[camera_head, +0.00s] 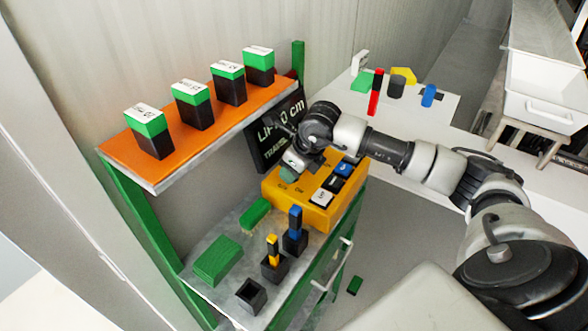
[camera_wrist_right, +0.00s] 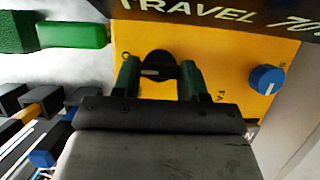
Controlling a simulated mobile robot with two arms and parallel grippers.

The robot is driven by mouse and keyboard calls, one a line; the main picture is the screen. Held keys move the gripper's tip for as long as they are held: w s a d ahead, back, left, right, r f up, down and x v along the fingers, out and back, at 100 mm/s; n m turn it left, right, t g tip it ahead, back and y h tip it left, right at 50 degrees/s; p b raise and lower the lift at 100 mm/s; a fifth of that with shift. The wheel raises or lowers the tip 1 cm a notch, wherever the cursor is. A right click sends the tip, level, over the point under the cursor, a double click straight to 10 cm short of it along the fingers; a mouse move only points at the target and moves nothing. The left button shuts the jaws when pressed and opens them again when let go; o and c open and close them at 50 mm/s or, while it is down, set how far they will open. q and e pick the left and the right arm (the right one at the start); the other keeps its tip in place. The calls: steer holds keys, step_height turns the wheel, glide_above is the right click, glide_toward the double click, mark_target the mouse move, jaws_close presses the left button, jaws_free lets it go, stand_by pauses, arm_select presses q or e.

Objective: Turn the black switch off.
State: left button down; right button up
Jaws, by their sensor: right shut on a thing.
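The black switch (camera_wrist_right: 160,66) is a round knob with a short white mark, on the yellow control box (camera_wrist_right: 225,50) in the right wrist view. My right gripper (camera_wrist_right: 160,80) has its two green-tipped fingers on either side of the knob and is shut on it. In the head view the yellow box (camera_head: 288,205) stands on the grey shelf, and my right gripper (camera_head: 290,172) reaches down to its far left part. The black switch is hidden there by the gripper. Lettering beside the knob is partly covered by the fingers. My left gripper is in neither view.
A blue knob (camera_wrist_right: 267,79) sits to the right on the same panel. A black travel sign (camera_head: 277,130) stands close behind the gripper. An orange shelf (camera_head: 120,152) with several green-topped blocks is at left. Black sockets (camera_head: 252,295) and green blocks (camera_head: 217,260) lie in front.

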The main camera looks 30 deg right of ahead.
steer(key=shift+r, duration=0.1)
steer(key=o, duration=0.6)
steer(key=shift+o, duration=0.2)
steer(key=b+v, duration=0.1)
steer(key=v, duration=0.6)
steer(key=shift+r, duration=0.2)
steer(key=shift+s, duration=0.1)
